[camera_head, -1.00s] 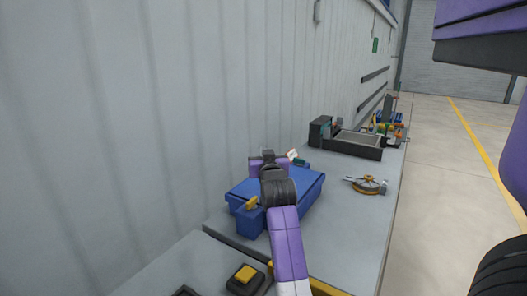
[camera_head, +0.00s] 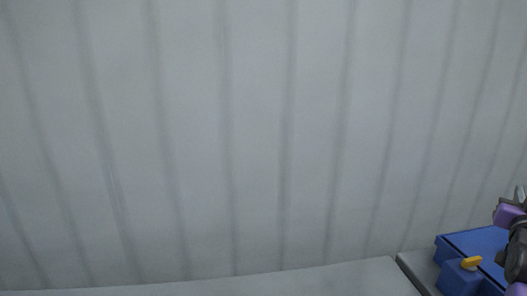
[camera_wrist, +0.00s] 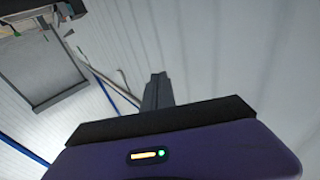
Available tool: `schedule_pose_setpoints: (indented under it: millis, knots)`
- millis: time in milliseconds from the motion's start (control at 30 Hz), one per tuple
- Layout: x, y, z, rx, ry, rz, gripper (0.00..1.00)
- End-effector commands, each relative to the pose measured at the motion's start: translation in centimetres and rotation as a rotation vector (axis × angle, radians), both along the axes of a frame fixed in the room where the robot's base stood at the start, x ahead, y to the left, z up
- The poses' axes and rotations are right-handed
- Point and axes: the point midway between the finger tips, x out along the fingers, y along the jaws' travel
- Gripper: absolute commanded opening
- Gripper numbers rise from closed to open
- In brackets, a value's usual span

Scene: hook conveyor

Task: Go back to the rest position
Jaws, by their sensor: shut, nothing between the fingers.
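Part of my arm is cut off by the right edge of the head view.
A blue box (camera_head: 462,279) with a yellow latch (camera_head: 471,263) sits at the lower right. The grey worktop (camera_head: 340,281) along the bottom is bare where visible. A ribbed grey wall (camera_head: 250,140) fills most of the head view.

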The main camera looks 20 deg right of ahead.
Motion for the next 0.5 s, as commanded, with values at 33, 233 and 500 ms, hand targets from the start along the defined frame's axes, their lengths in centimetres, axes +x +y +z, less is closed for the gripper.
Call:
schedule_pose_setpoints:
  millis: [33,233,500]
  knots:
    - [0.0,0.9,1.4,-0.047,-0.027,0.013,0.0]
    - [0.6,6.7,0.2,-0.163,-0.042,0.109,0.0]
    - [1.1,17.5,-5.3,-0.23,-0.017,0.297,0.0]
